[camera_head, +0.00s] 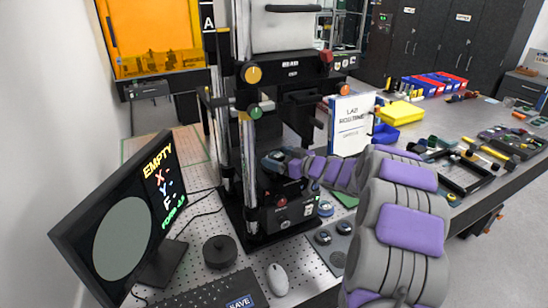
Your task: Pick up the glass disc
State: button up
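I cannot make out the glass disc for certain. Small round pieces lie in a grey holder (341,252) at the front of the bench, and a round bluish piece (325,208) sits just behind it; either may be glass, but they are too small to tell. My purple and grey arm reaches from the lower right into the black interferometer (284,72). My gripper (272,161) is at its middle opening, above the lower stage and well above the holder. Its fingers are small and dark against the machine, so I cannot see whether they hold anything.
A monitor (125,225) reading "EMPTY" stands at left. A black round puck (220,252), a mouse (277,279) and a keyboard (215,293) lie in front. A white sign (352,124), yellow box (402,113) and tools crowd the right. Perforated bench is bare around the puck.

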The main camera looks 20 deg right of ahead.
jog(key=shift+d+f, duration=0.15)
jog(key=shift+d, duration=0.95)
jog(key=shift+a, duration=0.45)
